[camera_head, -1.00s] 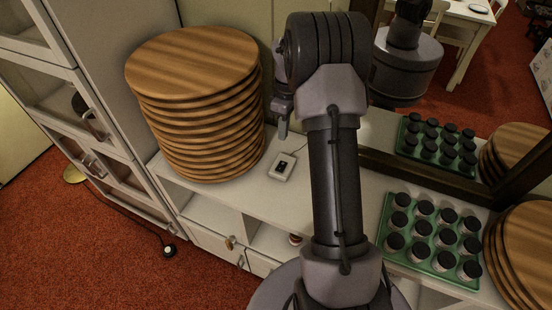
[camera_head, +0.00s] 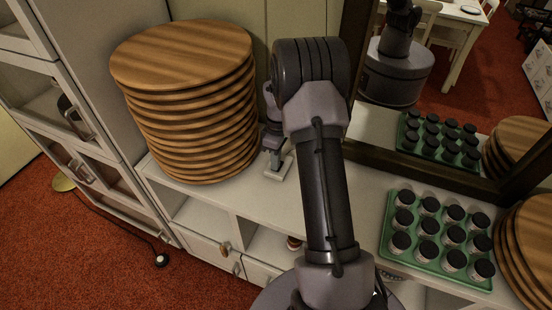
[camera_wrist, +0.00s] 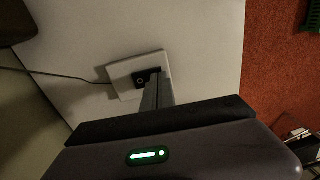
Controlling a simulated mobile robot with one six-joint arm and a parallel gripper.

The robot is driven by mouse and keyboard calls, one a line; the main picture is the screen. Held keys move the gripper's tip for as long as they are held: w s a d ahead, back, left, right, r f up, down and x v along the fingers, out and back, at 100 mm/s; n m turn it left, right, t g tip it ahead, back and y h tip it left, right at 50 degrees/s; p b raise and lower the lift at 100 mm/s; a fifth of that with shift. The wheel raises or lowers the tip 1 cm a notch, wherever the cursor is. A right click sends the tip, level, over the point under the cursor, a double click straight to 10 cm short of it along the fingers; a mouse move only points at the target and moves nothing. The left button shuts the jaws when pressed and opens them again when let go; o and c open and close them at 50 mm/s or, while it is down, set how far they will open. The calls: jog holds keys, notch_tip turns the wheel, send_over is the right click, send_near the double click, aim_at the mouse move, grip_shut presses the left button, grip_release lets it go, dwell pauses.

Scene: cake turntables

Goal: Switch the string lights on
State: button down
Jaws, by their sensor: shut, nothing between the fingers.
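A small white switch box (camera_head: 284,168) with a dark rocker lies on the white shelf top, just right of the stack of wooden boards. In the wrist view the switch box (camera_wrist: 122,84) shows its black rocker (camera_wrist: 143,79) and a thin cable leaving to the left. My gripper (camera_wrist: 157,80) is shut and empty, its fingertips over the right side of the rocker. In the head view my gripper (camera_head: 275,158) points down at the box and hides part of it. I cannot tell whether the tips touch the rocker. No lit string lights can be made out.
A tall stack of round wooden boards (camera_head: 185,105) stands close left of the switch box. A green tray (camera_head: 392,215) of dark-lidded jars and more boards (camera_head: 530,240) stand to the right. A dark-framed mirror (camera_head: 440,172) stands behind. Bare shelf lies between.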

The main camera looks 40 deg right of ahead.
jog(key=shift+a+f, duration=0.1)
jog(key=shift+f, duration=0.1)
dwell(0.3)
jog(key=shift+w+d+r+p, duration=0.3)
jog(key=shift+w+d+p, duration=0.05)
jog(key=shift+d+p, duration=0.35)
notch_tip(320, 180, up, 14)
jog(key=a+p, duration=0.1)
jog(key=p, duration=0.5)
jog(key=shift+s+a, duration=0.3)
jog(key=shift+s, duration=0.1)
